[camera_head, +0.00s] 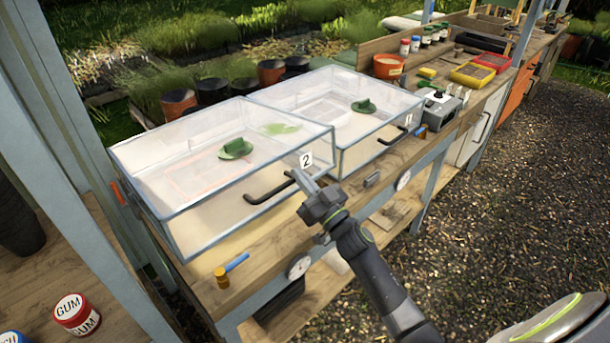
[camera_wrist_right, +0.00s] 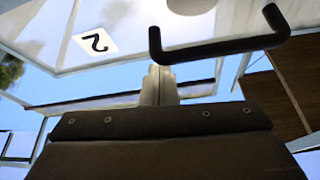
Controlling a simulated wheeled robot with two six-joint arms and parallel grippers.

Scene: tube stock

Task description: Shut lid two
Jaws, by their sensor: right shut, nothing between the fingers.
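Lid two (camera_head: 215,195) is the clear left cover with blue-grey edges, a white number 2 label (camera_head: 306,160) and a black bar handle (camera_head: 270,188). Whether its front edge rests fully down is hard to tell. My right gripper (camera_head: 300,180) is shut and empty, its tips beside the right end of the handle, below the label. In the right wrist view the shut fingers (camera_wrist_right: 158,85) point toward the handle (camera_wrist_right: 215,48), and the label (camera_wrist_right: 97,41) shows to the left. Contact with the handle is unclear. My left gripper is out of view.
A similar clear cover (camera_head: 345,105) with its own handle stands right behind. On the bench's front edge lie a blue-handled tool (camera_head: 237,262) and a small brass-coloured piece (camera_head: 221,278). A GUM tin (camera_head: 76,314) stands at lower left. Gravel (camera_head: 480,215) lies open at right.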

